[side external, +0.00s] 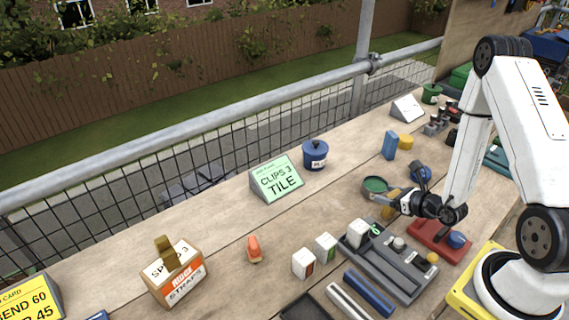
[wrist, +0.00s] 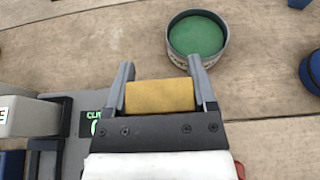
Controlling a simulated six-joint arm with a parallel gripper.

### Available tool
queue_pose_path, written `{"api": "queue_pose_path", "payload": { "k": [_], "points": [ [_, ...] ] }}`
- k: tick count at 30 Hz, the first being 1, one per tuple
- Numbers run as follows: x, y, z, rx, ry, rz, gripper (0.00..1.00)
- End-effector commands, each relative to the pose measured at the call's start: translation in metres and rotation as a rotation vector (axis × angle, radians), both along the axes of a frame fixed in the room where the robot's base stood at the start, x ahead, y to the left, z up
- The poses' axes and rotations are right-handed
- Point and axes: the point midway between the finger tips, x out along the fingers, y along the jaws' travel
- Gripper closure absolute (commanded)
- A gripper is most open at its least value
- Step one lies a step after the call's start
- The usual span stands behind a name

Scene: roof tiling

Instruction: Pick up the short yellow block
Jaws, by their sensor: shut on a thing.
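The short yellow block (wrist: 160,96) sits between the two fingers of my gripper (wrist: 160,72) in the wrist view, and the fingers close on its ends. In the side external view my gripper (side external: 378,201) is low over the table, and a small part of the yellow block (side external: 388,212) shows under the fingers. I cannot tell whether the block touches the table. Another yellow piece (side external: 406,142) lies farther back beside an upright blue block (side external: 390,146).
A round tin with a green inside (wrist: 197,36) stands just beyond my fingers. A grey tray (side external: 391,270) with a white block and small parts lies nearby, beside a red tray (side external: 440,243). A blue lidded pot (side external: 315,155) and a green tile sign (side external: 276,178) stand farther left.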

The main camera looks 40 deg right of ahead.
Motion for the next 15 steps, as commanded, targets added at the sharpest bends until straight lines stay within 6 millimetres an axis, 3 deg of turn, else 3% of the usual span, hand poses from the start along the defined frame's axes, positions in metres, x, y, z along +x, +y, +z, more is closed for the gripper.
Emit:
{"api": "queue_pose_path", "payload": {
  "k": [15],
  "points": [
    [0.001,-0.001,0.054,-0.003,-0.003,0.0,0.85]
  ]
}}
